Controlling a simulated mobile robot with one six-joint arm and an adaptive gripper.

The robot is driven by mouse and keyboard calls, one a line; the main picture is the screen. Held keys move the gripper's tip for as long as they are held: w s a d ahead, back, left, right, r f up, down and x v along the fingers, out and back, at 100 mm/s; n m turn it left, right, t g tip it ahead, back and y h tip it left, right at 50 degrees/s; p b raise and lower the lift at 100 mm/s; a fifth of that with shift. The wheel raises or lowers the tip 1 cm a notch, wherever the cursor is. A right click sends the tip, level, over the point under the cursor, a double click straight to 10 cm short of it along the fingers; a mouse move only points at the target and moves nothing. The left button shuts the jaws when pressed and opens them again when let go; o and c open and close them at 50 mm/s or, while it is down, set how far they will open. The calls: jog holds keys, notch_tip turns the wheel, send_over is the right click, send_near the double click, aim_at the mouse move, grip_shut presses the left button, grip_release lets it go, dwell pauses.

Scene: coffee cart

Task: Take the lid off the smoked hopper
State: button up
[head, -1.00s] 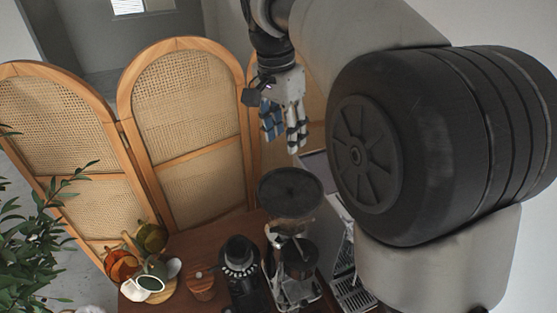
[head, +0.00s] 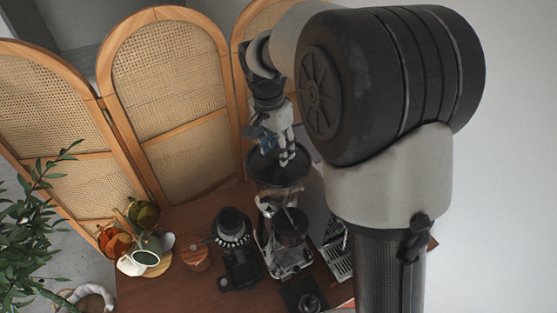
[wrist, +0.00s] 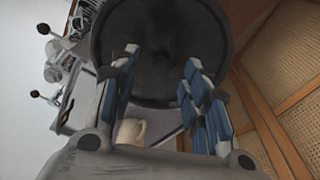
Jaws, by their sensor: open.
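The smoked hopper (head: 290,196) sits on top of a grinder in the head view. Its round black lid (head: 255,168) is on it, and my gripper covers part of it. My gripper (head: 275,160) is above the lid, pointing down, with its fingers apart and nothing between them. In the wrist view the lid (wrist: 160,45) is a large dark disc beyond the open fingers (wrist: 160,85). I cannot tell whether the fingertips touch the lid.
A smaller black grinder (head: 232,240) stands left of the hopper. Cups and a teapot (head: 146,257) sit at the left of the wooden counter (head: 190,213). An espresso machine (head: 338,250) is to the right. A rattan screen (head: 175,100) stands behind.

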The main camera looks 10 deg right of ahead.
jog(key=shift+w+d+f, duration=0.15)
jog(key=shift+w+f, duration=0.05)
jog(key=shift+f, duration=0.9)
jog(key=shift+s, duration=0.1)
grip_shut()
